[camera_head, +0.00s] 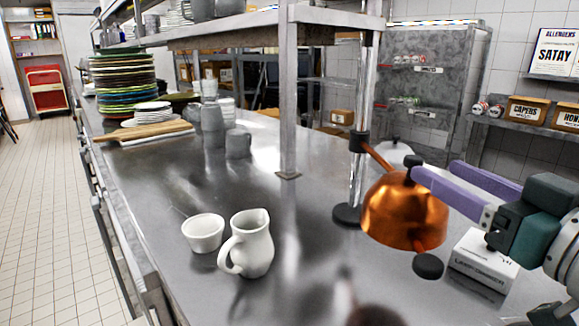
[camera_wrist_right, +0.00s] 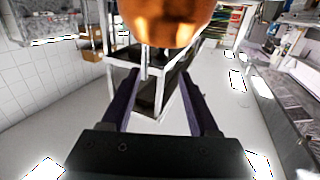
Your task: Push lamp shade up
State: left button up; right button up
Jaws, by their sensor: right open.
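The copper lamp shade (camera_head: 405,212) hangs on a copper arm from an upright chrome post (camera_head: 364,95) with a round black base (camera_head: 347,214). A black round knob (camera_head: 428,266) shows at the shade's lower edge. My right gripper (camera_head: 432,169) comes in from the right, with its purple fingers apart and empty. The nearer fingertip overlaps the shade's upper right side; I cannot tell whether it touches. In the right wrist view the shade (camera_wrist_right: 165,20) fills the top middle, beyond the open fingers (camera_wrist_right: 160,80). My left gripper is not in view.
A white box (camera_head: 483,262) sits below my right gripper. A white pitcher (camera_head: 250,243) and a white cup (camera_head: 203,232) stand left of the lamp. A metal shelf post (camera_head: 289,100) rises behind them.

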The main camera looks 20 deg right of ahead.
aim_at(396, 171)
jog(key=shift+w, duration=0.75)
jog(key=w, duration=0.8)
jog(key=shift+c, duration=0.2)
grip_shut()
jog(key=shift+r, duration=0.1)
dwell(0.5)
